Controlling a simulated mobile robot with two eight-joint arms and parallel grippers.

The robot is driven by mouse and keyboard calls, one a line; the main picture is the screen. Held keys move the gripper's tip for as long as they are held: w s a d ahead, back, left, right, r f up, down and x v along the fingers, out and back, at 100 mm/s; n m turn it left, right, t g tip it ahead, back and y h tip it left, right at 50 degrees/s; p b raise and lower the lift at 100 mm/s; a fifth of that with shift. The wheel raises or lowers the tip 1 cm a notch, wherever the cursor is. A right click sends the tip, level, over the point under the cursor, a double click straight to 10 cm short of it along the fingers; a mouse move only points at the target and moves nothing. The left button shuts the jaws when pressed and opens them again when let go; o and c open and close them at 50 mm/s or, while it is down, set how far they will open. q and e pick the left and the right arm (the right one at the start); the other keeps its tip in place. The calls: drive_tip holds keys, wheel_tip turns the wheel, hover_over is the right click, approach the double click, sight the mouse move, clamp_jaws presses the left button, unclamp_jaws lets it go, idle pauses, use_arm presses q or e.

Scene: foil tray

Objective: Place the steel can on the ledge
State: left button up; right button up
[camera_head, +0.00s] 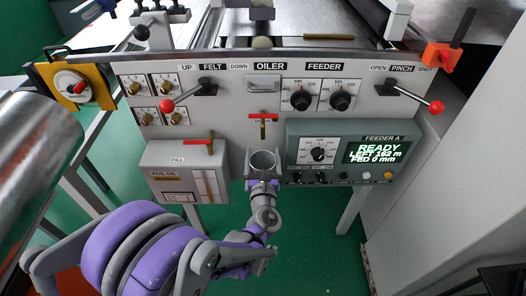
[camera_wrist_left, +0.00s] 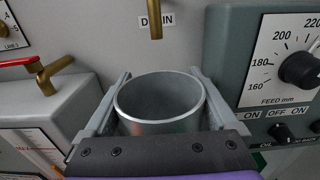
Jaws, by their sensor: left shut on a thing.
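The steel can (camera_head: 263,160) is an open, empty-looking grey cylinder, roughly upright, in front of the machine panel. It also shows in the left wrist view (camera_wrist_left: 160,97). My left gripper (camera_head: 262,176) is shut on it, with one finger along each side. The can is below the brass drain spout (camera_head: 263,128), between the oil box and the feeder box. I cannot make out a separate ledge; whether anything supports the can from below is hidden. My right gripper is not in view.
The grey oil box (camera_head: 184,165) stands out to the left, with a red-handled valve (camera_head: 198,141) on top. The feeder control box (camera_head: 350,150) stands out close to the right. A large metal roll (camera_head: 35,150) is at far left. Green floor (camera_head: 300,240) is clear below.

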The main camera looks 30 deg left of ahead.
sight(263, 143)
use_arm(q)
drive_tip(key=x, duration=0.5)
drive_tip(key=shift+w, duration=0.15)
drive_tip(key=f, duration=0.1)
drive_tip(key=f+b, duration=0.1)
drive_tip(key=f, duration=0.1)
drive_tip(key=shift+w+a+f+b, duration=0.15)
drive_tip(key=shift+w+f+b, duration=0.15)
drive_tip(key=shift+f+b, duration=0.1)
drive_tip(key=shift+r, duration=0.1)
